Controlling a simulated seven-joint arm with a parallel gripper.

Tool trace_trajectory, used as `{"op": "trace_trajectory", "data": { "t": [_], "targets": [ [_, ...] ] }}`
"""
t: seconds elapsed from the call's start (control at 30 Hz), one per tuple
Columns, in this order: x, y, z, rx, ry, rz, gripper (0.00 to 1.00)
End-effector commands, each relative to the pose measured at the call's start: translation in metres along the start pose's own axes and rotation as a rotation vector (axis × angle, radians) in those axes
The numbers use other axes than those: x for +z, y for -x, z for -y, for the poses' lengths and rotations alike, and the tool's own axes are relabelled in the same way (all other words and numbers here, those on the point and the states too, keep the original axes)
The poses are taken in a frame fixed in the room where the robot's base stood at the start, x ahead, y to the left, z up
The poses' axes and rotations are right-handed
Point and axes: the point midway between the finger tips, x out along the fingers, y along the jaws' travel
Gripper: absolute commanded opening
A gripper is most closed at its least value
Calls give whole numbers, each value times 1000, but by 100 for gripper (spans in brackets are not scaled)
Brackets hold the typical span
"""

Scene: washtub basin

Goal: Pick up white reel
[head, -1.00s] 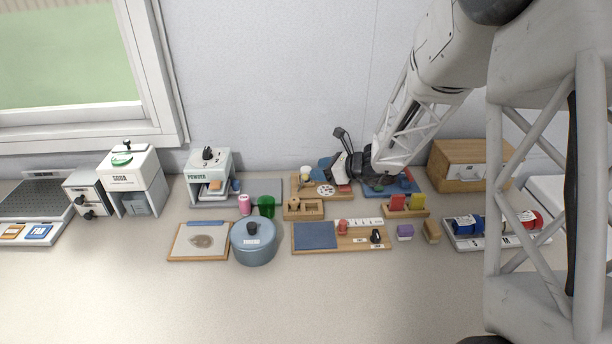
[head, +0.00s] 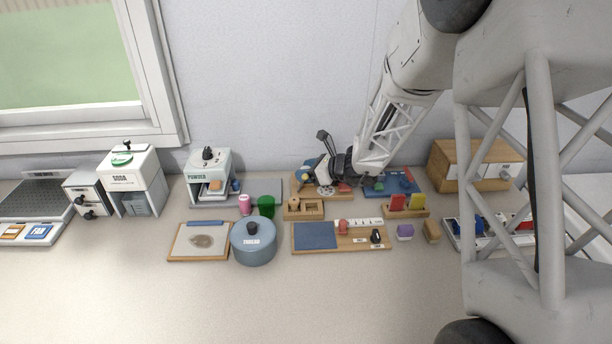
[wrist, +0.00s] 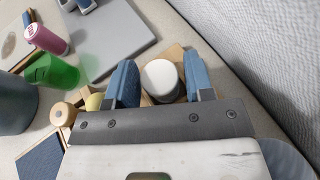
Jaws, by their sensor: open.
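The white reel (wrist: 160,77) stands on a wooden board, its pale round top showing between the two blue fingers in the wrist view. My gripper (wrist: 161,82) is open, with one finger on each side of the reel and a small gap visible on both sides. In the head view my gripper (head: 303,172) is low over the back wooden board (head: 322,196), and I cannot make out the reel there behind it.
A green cup (wrist: 55,72) and pink bottle (wrist: 47,38) stand farther left. The wall (wrist: 270,45) is close on the right.

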Motion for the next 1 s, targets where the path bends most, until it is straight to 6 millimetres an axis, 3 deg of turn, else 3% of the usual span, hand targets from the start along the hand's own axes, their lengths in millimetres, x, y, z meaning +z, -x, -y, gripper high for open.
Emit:
{"op": "trace_trajectory", "data": {
  "t": [0.3,0.6,1.0],
  "targets": [
    [0,0,0,0,0,0,48],
    [0,0,0,0,0,0,8],
    [9,4,0,0,1,1,8]
  ]
}}
